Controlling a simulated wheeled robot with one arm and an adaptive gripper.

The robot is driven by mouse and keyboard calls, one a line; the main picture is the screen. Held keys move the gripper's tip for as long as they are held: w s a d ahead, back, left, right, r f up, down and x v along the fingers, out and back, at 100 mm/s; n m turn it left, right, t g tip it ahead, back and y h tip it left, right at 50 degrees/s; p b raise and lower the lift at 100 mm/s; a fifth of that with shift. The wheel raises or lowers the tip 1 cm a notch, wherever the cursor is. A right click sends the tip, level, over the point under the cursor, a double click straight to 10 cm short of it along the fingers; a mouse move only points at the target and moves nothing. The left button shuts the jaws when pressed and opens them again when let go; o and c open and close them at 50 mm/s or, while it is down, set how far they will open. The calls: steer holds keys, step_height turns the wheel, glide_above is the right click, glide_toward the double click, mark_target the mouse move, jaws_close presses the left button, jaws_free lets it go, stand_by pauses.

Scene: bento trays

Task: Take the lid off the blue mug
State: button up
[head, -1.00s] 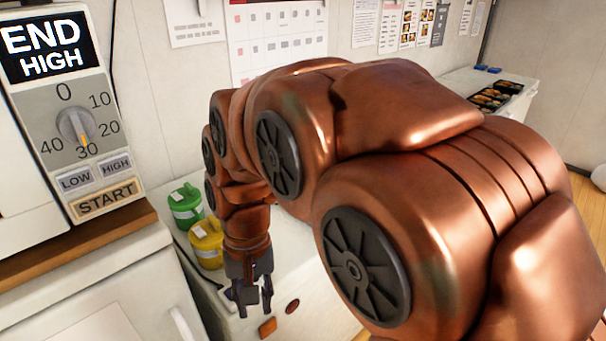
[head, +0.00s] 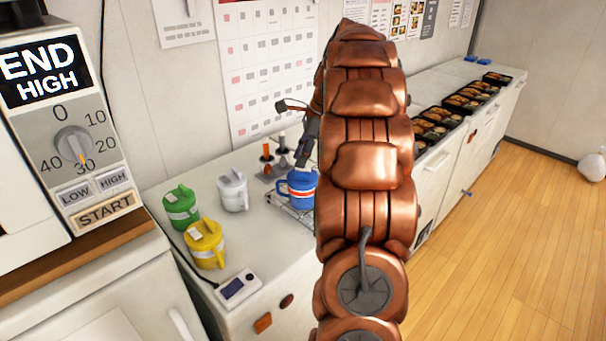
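The blue mug (head: 298,194) has a red and white band and stands upright on a wire rack (head: 287,211) on the white counter. Its blue top (head: 299,178) appears to be the lid, seated on the mug; my arm hides its right side. My gripper (head: 293,132) is above and behind the mug in the picture, with its fingers spread wide. One finger points left and the other points down towards the mug's top. Nothing shows between the fingers. I cannot tell whether the lower finger touches the lid.
A green mug (head: 181,208), a white mug (head: 233,191) and a yellow mug (head: 205,243) stand left of the rack. Orange-topped and grey-topped items (head: 267,153) stand behind it. A small display device (head: 237,289) lies in front. Bento trays (head: 437,125) line the counter at right.

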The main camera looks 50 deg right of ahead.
mark_target(302, 172)
steer(key=d+m, duration=0.2)
steer(key=d, duration=0.3)
steer(key=shift+p+x, duration=1.55)
steer(key=shift+x, duration=2.3)
steer(key=shift+r, duration=0.1)
jaws_close()
